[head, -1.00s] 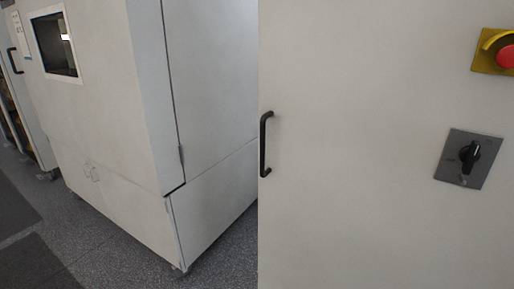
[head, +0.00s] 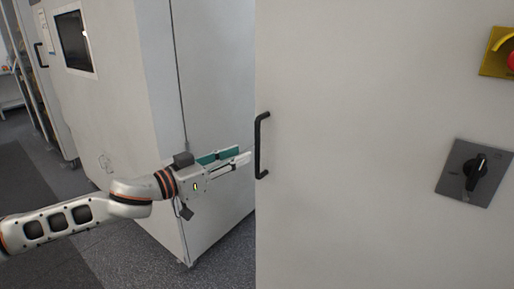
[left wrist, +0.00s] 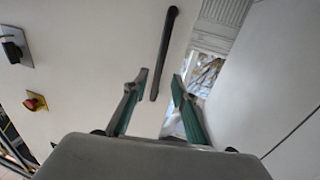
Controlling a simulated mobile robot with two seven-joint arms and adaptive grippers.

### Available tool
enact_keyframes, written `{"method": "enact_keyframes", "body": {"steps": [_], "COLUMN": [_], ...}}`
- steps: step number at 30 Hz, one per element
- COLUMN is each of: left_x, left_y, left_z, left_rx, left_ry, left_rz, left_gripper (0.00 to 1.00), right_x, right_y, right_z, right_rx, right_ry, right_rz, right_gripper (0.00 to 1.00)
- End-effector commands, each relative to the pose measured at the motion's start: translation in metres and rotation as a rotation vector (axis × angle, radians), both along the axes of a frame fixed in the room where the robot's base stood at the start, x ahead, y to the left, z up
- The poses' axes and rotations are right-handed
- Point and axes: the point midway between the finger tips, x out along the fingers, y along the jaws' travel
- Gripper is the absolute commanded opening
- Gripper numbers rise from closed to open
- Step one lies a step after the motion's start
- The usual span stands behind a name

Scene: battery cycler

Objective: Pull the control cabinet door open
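The control cabinet door (head: 370,190) is a pale grey panel filling the right half of the head view; it looks shut. Its black bar handle (head: 261,146) stands upright at the door's left edge. My left gripper (head: 245,156) comes in from the left with its fingers pointing at the handle, close to it. In the left wrist view the handle (left wrist: 164,55) lies ahead of and between the open fingers (left wrist: 161,85), which hold nothing. Whether a fingertip touches the handle cannot be told. My right gripper is not in view.
A black rotary switch (head: 476,172) on a grey plate and a red emergency stop (head: 511,62) on a yellow plate sit on the door's right side. A large white cabinet (head: 120,110) stands at the left. Grey floor (head: 110,235) lies below.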

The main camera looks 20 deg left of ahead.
Motion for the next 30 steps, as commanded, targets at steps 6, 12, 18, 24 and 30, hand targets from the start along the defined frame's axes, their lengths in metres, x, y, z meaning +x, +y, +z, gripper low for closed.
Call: {"method": "enact_keyframes", "body": {"steps": [6,12,18,24,30], "left_x": [0.025,0.05,0.061,0.063,0.062], "left_y": [-0.016,-0.031,-0.038,-0.038,-0.039], "left_z": [0.004,0.002,0.001,0.0,0.0], "left_rx": [-0.002,-0.001,0.0,0.0,0.0], "left_ry": [-0.005,-0.003,-0.002,-0.001,-0.001], "left_rz": [-0.002,-0.001,-0.002,-0.001,-0.001], "left_gripper": [0.27,0.27,0.27,0.27,0.0], "right_x": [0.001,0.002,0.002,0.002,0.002], "right_y": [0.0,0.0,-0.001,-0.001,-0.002], "right_z": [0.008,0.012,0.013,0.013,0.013], "right_rx": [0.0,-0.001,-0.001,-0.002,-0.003], "right_ry": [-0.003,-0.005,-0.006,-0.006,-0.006], "right_rz": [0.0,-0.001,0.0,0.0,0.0], "right_gripper": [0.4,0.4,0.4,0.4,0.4]}}
